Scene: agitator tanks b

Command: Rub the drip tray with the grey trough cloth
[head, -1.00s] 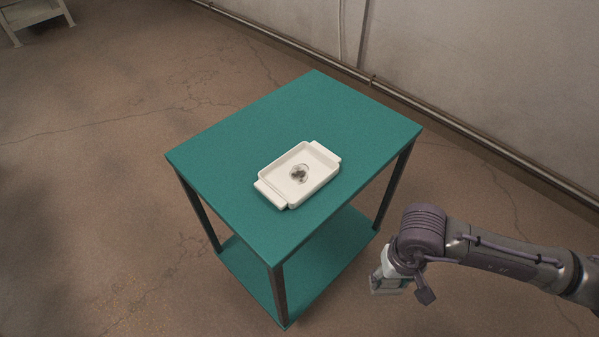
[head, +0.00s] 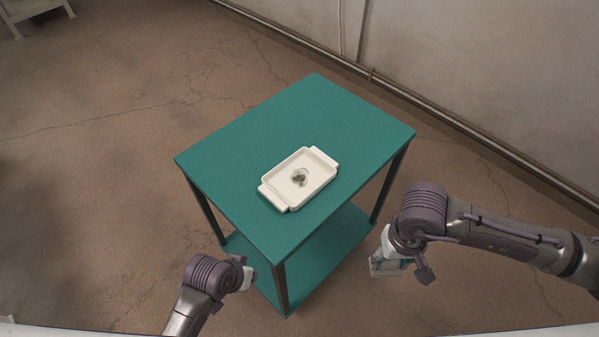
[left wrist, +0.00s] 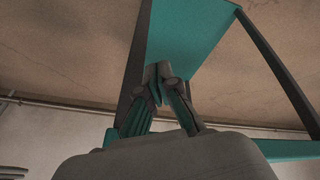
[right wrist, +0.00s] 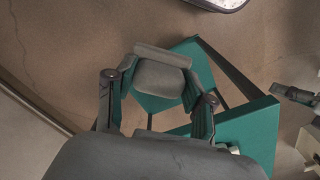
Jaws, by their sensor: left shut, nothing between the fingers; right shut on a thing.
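The drip tray (head: 270,192) is a white, shallow rectangular tray with a handle at each end. It lies on the green table top in the head view, with a dark grey spot (head: 300,178) on its floor. My right gripper (head: 384,266) is beside the table's right side, apart from the tray. In the right wrist view it is shut on the grey trough cloth (right wrist: 160,76), a folded-looking grey piece between the fingers.
The green table (head: 320,110) has a lower shelf (head: 325,245) and dark legs. Its top is clear around the tray. A wall with a pipe (head: 440,112) runs behind. A pale stand (head: 38,10) is at the far left. Open floor surrounds the table.

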